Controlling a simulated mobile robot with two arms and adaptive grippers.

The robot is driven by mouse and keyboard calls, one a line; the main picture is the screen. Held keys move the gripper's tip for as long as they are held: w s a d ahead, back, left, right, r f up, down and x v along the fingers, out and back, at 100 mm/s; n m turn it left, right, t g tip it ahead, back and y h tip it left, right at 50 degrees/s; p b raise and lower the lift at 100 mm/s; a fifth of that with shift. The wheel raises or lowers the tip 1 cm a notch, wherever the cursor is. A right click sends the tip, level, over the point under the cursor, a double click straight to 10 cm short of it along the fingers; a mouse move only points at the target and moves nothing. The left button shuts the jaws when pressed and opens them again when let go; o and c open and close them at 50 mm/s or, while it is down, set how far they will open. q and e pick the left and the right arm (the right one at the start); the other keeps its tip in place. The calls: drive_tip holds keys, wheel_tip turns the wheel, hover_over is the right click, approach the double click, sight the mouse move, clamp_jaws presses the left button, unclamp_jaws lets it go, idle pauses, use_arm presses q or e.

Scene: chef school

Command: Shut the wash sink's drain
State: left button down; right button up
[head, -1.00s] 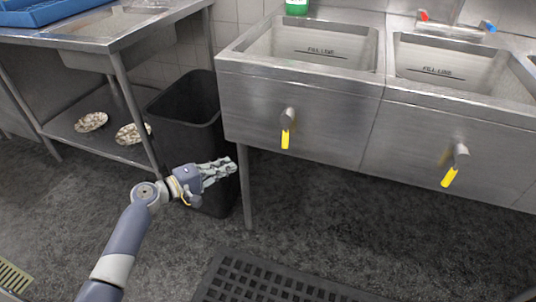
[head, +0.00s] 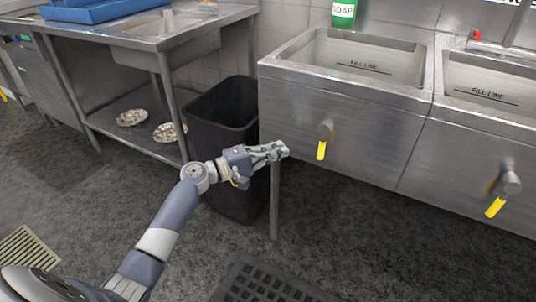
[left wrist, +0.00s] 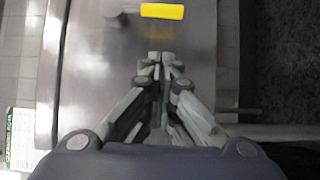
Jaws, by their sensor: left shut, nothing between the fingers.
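The left sink basin (head: 360,125) is steel, with a "FILL LINE" mark inside and a green soap bottle (head: 344,12) behind it. On its front is a drain valve with a yellow lever (head: 321,151) hanging down. My left gripper (head: 283,150) is shut and empty, just left of this lever and apart from it. In the left wrist view the yellow lever (left wrist: 162,11) lies crosswise beyond the shut fingertips (left wrist: 160,60). A second basin (head: 455,150) on the right has a similar yellow lever (head: 495,207). No label naming the wash sink is visible. My right gripper is out of view.
A black bin (head: 222,125) stands behind my left forearm, beside the sink's leg (head: 274,200). A steel table (head: 190,35) with a blue tray (head: 100,10) stands at left.

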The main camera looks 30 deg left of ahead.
sight(323, 141)
use_arm(q)
drive_tip(key=w+d, duration=0.1)
drive_tip(key=d, duration=0.1)
drive_tip(key=w+d, duration=0.1)
drive_tip(key=d, duration=0.1)
drive_tip(key=w+d, duration=0.2)
drive_tip(key=shift+w+d, duration=0.1)
drive_tip(key=shift+d, duration=0.1)
drive_tip(key=shift+d+f, duration=0.1)
drive_tip(key=shift+n+b, duration=0.3)
drive_tip(key=shift+b, duration=0.05)
drive_tip(key=shift+d, duration=0.1)
drive_tip(key=shift+f, duration=0.1)
